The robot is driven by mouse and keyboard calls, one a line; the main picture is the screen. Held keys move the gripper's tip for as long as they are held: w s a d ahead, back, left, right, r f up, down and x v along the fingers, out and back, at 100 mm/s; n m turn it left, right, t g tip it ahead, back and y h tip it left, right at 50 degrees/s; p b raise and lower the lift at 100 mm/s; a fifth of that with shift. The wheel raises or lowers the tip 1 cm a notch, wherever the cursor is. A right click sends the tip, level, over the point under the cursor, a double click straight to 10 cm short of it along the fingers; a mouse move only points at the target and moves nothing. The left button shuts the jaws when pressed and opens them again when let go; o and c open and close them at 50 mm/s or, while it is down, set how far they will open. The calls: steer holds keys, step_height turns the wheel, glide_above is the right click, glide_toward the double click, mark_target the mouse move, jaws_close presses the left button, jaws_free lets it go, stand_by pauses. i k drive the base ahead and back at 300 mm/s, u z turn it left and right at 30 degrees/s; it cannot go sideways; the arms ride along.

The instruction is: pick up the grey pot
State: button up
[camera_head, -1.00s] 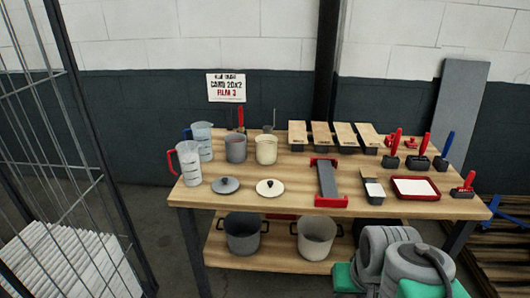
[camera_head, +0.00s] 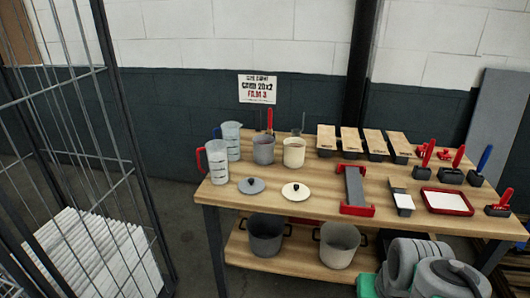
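A small grey pot (camera_head: 264,152) stands upright on the table top, left of a cream pot (camera_head: 293,154). A grey lid (camera_head: 251,186) and a cream lid (camera_head: 294,192) lie flat in front of them. On the lower shelf stand a larger dark grey pot (camera_head: 265,240) with side handles and a paler large pot (camera_head: 338,246). The frames do not show which grey pot is meant. My gripper is not in view.
The wooden table (camera_head: 300,207) also holds two measuring jugs (camera_head: 217,165) on its left, wooden-topped tools behind and red-handled tools on the right. A wire cage (camera_head: 85,130) stands at left, grey rolls (camera_head: 440,274) at front right. Floor shows between cage and table.

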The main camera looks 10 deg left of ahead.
mark_target(264, 150)
steer(key=u, duration=0.1)
steer(key=i, duration=0.95)
steer(key=u, duration=2.1)
steer(key=i, duration=0.5)
